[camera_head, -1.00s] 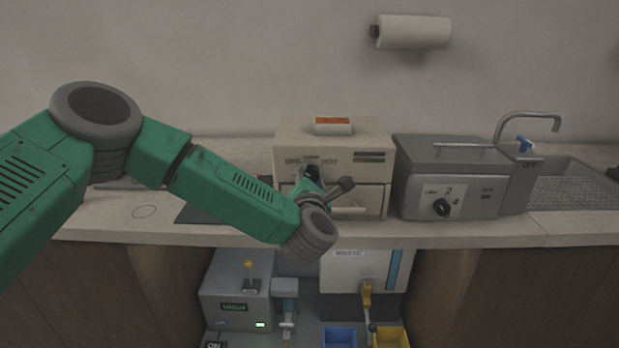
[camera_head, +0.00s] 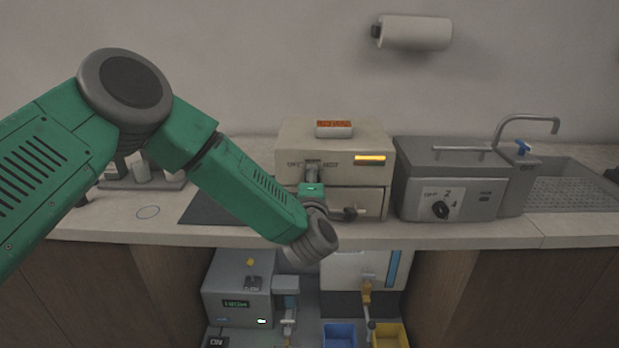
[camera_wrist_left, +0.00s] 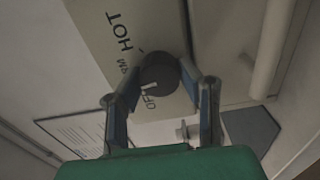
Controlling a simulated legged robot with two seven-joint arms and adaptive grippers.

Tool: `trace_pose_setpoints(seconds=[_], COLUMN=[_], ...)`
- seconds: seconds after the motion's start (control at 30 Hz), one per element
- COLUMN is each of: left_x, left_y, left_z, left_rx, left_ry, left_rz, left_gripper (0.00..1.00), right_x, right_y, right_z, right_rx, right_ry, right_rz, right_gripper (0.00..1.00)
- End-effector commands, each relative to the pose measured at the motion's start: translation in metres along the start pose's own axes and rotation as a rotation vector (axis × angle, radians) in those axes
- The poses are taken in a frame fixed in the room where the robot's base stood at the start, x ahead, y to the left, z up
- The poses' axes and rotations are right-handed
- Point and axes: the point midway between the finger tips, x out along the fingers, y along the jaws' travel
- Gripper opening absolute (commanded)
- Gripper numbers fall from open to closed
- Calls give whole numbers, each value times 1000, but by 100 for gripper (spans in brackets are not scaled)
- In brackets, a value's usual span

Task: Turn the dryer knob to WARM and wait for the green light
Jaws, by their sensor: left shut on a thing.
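The dryer (camera_head: 289,133) is a cream box at the back of the counter, with a drawer below its control face. A yellow-amber light strip (camera_head: 370,158) glows on its upper right; no green light shows there. My left gripper (camera_head: 312,176) reaches the dryer's front from the left arm. In the left wrist view its two fingers (camera_wrist_left: 160,74) are shut on the round dark knob (camera_wrist_left: 158,72), one on each side. OFF, a partly hidden WARM and HOT are printed around the knob. A pale mark on the knob sits near OFF; its exact setting is unclear. My right gripper is not in view.
A grey unit with a numbered dial (camera_head: 455,165) stands right of the dryer, beside the sink (camera_head: 570,185). Below are a grey machine (camera_head: 237,292), a blue bin (camera_head: 339,335) and a yellow bin (camera_head: 389,336). A drawer handle (camera_wrist_left: 270,50) lies close beside the gripper.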

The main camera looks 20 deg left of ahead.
Motion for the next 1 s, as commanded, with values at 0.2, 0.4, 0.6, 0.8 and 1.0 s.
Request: trace_pose_setpoints(seconds=[0.2,0.4,0.6,0.8,1.0], left_x=[-4,-4,-5,-5,-3], left_y=[-4,-6,-7,-8,-6], left_z=[7,6,6,6,4], left_rx=[88,122,129,128,127], left_ry=[-19,-18,-18,-18,-13], left_rz=[-10,-12,-14,-15,-12], left_gripper=[2,2,2,2,51], right_x=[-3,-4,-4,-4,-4], right_y=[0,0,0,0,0], right_z=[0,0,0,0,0], right_rx=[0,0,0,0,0], right_ry=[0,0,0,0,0], right_rz=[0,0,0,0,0], right_gripper=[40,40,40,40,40])
